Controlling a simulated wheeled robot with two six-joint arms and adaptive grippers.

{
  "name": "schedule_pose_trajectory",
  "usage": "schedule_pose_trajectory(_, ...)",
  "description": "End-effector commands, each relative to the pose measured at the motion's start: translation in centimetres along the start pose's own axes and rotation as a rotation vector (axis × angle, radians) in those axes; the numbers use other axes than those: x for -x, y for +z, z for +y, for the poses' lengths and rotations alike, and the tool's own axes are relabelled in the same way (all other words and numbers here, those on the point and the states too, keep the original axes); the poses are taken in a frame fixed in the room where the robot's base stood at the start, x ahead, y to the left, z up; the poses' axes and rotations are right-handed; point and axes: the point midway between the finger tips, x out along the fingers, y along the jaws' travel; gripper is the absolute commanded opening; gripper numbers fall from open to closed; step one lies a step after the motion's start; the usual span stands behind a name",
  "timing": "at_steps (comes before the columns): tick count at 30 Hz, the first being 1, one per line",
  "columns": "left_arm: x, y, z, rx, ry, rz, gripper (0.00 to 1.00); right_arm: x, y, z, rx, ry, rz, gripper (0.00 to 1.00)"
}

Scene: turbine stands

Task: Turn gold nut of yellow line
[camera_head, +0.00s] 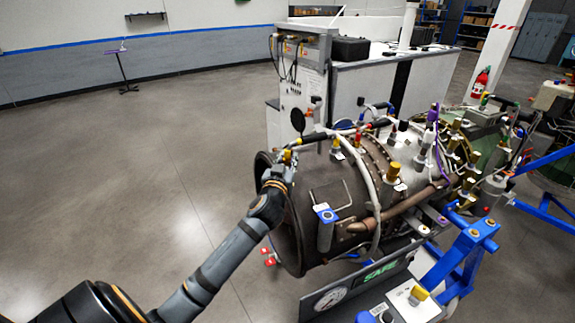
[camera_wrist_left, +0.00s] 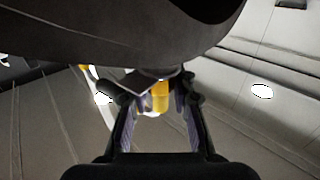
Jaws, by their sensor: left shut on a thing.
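The gold nut (camera_head: 287,156) sits at the upper left end of the turbine (camera_head: 335,190), where the yellow line (camera_head: 312,138) comes down. In the left wrist view the gold nut (camera_wrist_left: 160,97) shows as a small yellow-gold piece between my fingertips. My left gripper (camera_head: 284,165) reaches the nut from below left and is shut on it. In the left wrist view my left gripper (camera_wrist_left: 157,95) has a finger on each side of the nut. Part of the nut is hidden by the fingers. My right gripper is not in view.
Other gold fittings (camera_head: 393,171) and hoses cover the turbine top. A blue stand (camera_head: 470,240) holds it at the right. A grey cabinet (camera_head: 300,95) stands behind. The floor (camera_head: 110,180) at the left is clear. The dark turbine body (camera_wrist_left: 120,35) fills the top of the wrist view.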

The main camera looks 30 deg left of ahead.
Motion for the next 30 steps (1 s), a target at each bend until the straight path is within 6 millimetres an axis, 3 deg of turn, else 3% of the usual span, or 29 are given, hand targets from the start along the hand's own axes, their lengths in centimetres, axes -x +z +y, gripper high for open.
schedule_pose_trajectory(6, 0.00, -0.04, 0.06, 0.002, -0.058, 0.004, 0.00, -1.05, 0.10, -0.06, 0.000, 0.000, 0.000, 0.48)
schedule_pose_trajectory(22, 0.00, -0.23, 0.02, -0.001, -0.077, 0.005, 0.00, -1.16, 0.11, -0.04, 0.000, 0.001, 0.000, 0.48)
schedule_pose_trajectory(23, 0.00, -0.23, 0.02, -0.001, -0.077, 0.005, 0.28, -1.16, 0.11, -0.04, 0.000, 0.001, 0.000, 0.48)
schedule_pose_trajectory(27, -0.01, -0.17, 0.01, -0.001, -0.077, 0.004, 0.47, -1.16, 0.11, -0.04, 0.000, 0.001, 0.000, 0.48)
schedule_pose_trajectory(30, -0.01, -0.13, 0.01, -0.001, -0.077, 0.003, 0.49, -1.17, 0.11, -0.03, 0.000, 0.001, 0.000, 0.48)
